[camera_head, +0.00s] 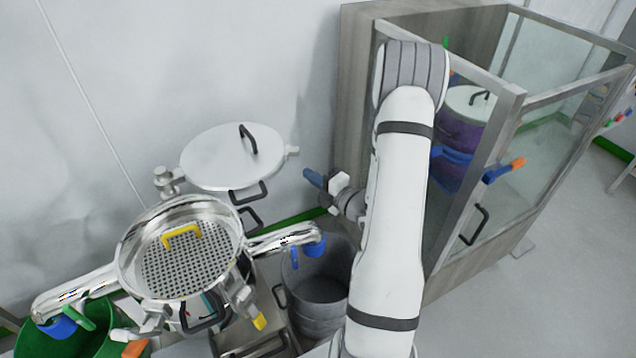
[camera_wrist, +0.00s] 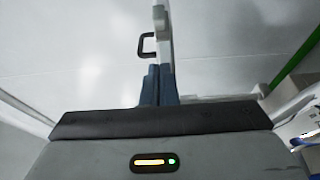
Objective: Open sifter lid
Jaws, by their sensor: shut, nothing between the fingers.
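The sifter (camera_head: 190,215) is a round shiny metal body at the lower left of the head view. Its top is uncovered, showing a perforated screen (camera_head: 190,268) with a yellow handle (camera_head: 181,234). The white round lid (camera_head: 215,165) with a black handle stands swung open behind the sifter, beside a hinge-like fitting (camera_head: 166,180). My gripper (camera_head: 308,175) is shut and empty, to the right of the lid and apart from it. In the wrist view its blue fingers (camera_wrist: 158,84) are together, with a black handle (camera_wrist: 147,46) and a white edge beyond them.
A grey bin (camera_head: 318,290) stands right of the sifter under its spout, and a green bin (camera_head: 85,335) stands at lower left. A glass-panelled cabinet (camera_head: 520,180) with a purple drum (camera_head: 458,138) is at right. The wall is close behind the lid.

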